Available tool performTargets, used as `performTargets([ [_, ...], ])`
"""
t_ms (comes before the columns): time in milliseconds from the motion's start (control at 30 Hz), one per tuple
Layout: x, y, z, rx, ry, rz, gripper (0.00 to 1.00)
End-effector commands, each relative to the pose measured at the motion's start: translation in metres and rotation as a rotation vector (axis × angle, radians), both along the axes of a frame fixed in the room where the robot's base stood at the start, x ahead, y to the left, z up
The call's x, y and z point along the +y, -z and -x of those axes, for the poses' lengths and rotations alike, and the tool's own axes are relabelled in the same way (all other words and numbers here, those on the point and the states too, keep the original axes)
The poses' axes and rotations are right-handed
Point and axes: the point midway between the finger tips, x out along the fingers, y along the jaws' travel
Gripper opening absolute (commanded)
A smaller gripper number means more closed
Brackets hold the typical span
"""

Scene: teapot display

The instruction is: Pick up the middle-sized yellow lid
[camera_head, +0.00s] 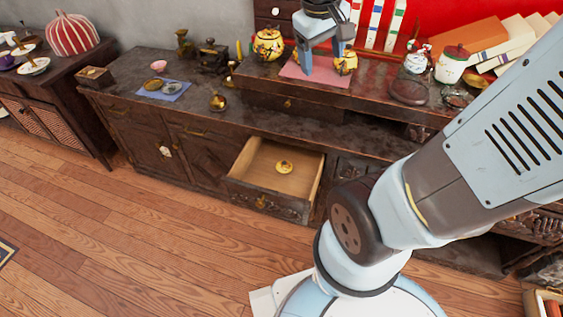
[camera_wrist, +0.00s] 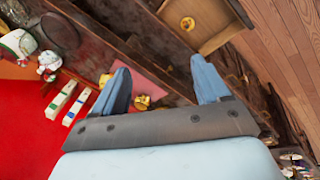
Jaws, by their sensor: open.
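A small round yellow lid (camera_head: 284,167) lies in the open drawer (camera_head: 246,190); it also shows in the wrist view (camera_wrist: 187,23). My gripper (camera_head: 321,70) is open and empty above the pink mat (camera_head: 305,76) on the raised shelf, well above and behind the drawer. Its two blue fingers are spread apart in the wrist view (camera_wrist: 162,70). A patterned yellow teapot (camera_head: 268,44) stands left of the gripper, and a smaller yellow pot (camera_head: 346,63) is close to the right finger. I cannot tell whether the lid in the drawer is the middle-sized one.
A blue mat (camera_head: 176,92) with small dishes lies on the cabinet's left part, near a small brass pot (camera_head: 218,101). White jars (camera_head: 452,64) and books (camera_head: 480,40) crowd the right. The wooden floor (camera_head: 120,230) before the drawer is clear.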

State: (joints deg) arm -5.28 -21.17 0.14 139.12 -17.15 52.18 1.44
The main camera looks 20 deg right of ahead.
Motion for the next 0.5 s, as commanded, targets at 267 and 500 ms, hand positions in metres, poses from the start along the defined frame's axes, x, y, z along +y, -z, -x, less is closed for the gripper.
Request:
performTargets([
  [267, 0.000, 0.048, -0.045, 0.162, -0.132, 0.160, 0.75],
  [500, 0.003, 0.094, -0.080, 0.288, -0.263, 0.294, 0.75],
])
